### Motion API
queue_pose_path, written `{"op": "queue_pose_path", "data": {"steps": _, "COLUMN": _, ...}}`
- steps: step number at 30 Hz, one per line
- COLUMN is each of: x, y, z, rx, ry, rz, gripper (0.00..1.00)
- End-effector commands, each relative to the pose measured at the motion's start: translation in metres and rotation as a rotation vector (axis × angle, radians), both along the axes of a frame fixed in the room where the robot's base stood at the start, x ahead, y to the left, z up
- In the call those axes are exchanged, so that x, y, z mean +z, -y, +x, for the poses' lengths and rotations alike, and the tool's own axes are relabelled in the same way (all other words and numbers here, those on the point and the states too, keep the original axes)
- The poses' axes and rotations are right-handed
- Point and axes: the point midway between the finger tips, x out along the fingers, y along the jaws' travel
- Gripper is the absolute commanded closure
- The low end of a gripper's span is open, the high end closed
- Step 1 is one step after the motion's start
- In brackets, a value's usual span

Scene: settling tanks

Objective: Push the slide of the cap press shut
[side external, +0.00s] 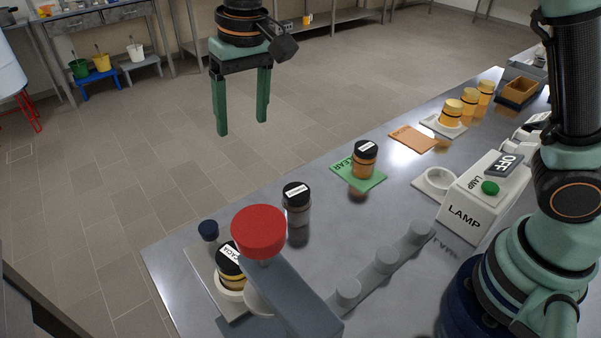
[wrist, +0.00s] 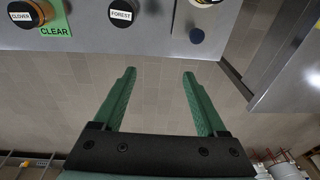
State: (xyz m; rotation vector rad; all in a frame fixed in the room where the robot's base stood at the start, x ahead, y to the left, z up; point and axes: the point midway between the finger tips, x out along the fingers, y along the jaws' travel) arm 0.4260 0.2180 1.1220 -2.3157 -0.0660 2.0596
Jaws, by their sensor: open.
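The cap press (side external: 300,292) stands at the near corner of the bench, with a grey arm and a large red knob (side external: 259,232). Its pale slide plate (side external: 203,270) carries a dark blue knob (side external: 208,230), which also shows in the wrist view (wrist: 197,36). A dark-capped jar (side external: 229,258) with a partly hidden label sits in a white ring on the plate, partly under the red knob. The press arm hides part of the plate. My gripper (side external: 242,127) is open and empty, high up and beyond the bench edge, apart from the press; its green fingers show in the wrist view (wrist: 159,73).
The FOREST jar (side external: 297,205) stands close behind the press. The CLOVER jar (side external: 364,159) is on a green CLEAR mat (side external: 342,170). A grey pegged bar (side external: 385,262), LAMP box (side external: 478,207) and yellow jars (side external: 451,112) stand further along. Floor beyond the bench is open.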

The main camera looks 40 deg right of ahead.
Motion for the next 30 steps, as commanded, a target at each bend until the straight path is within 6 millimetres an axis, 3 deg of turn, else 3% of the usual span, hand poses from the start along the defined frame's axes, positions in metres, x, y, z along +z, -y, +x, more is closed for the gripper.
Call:
{"op": "queue_pose_path", "data": {"steps": 1, "x": -0.013, "y": -0.02, "z": 0.003, "rx": 0.007, "ry": -0.026, "rz": -0.01, "gripper": 0.25}}
{"op": "queue_pose_path", "data": {"steps": 3, "x": -0.026, "y": -0.043, "z": 0.005, "rx": 0.007, "ry": -0.052, "rz": -0.021, "gripper": 0.25}}
{"op": "queue_pose_path", "data": {"steps": 10, "x": -0.062, "y": -0.092, "z": 0.001, "rx": 0.002, "ry": -0.107, "rz": -0.052, "gripper": 0.25}}
{"op": "queue_pose_path", "data": {"steps": 20, "x": -0.087, "y": -0.102, "z": -0.001, "rx": -0.001, "ry": -0.12, "rz": -0.062, "gripper": 0.25}}
{"op": "queue_pose_path", "data": {"steps": 30, "x": -0.152, "y": -0.101, "z": -0.001, "rx": -0.001, "ry": -0.12, "rz": -0.062, "gripper": 0.25}}
